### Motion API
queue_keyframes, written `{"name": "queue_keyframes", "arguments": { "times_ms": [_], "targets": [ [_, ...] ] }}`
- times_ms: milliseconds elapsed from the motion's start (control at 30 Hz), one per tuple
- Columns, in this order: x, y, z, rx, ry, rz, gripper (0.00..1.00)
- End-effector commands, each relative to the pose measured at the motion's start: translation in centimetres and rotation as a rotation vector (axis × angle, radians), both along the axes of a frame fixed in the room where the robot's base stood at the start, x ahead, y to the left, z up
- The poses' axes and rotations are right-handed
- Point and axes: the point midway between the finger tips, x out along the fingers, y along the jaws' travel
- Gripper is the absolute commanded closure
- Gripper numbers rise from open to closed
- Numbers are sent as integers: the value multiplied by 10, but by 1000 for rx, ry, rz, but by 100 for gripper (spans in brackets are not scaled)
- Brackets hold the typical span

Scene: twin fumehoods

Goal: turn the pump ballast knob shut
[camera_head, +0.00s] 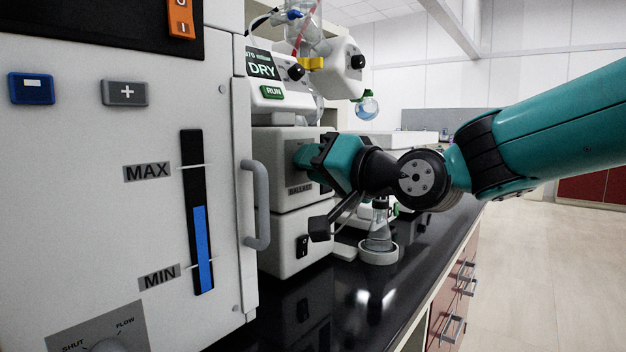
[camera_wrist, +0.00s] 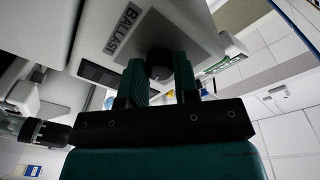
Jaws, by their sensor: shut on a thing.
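The pump (camera_head: 290,225) is a pale box unit on the black bench, with a grey plate marked BALLAST on its front. In the wrist view the ballast knob (camera_wrist: 160,62) is a dark round knob on the grey BALLAST plate (camera_wrist: 137,36). My gripper (camera_wrist: 160,75) has its two green fingers on either side of the knob and is shut on it. In the head view my gripper (camera_head: 308,155) reaches the pump's front from the right, and its body hides the knob. The knob's pointer and setting cannot be made out.
A large white panel unit (camera_head: 100,220) with a grey handle (camera_head: 256,205) stands close at left. A conical flask (camera_head: 379,232) stands on a round base below my wrist. Glassware and a DRY display (camera_head: 262,65) are above the pump. The front bench strip (camera_head: 345,300) is clear.

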Motion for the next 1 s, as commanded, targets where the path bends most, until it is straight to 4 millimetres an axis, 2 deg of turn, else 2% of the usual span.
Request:
{"name": "queue_keyframes", "arguments": {
  "times_ms": [67, 1000],
  "targets": [
    [1, -1, -8, -44, -56, -3, 95],
    [3, -2, -8, -593, -754, -6, 95]
  ]
}}
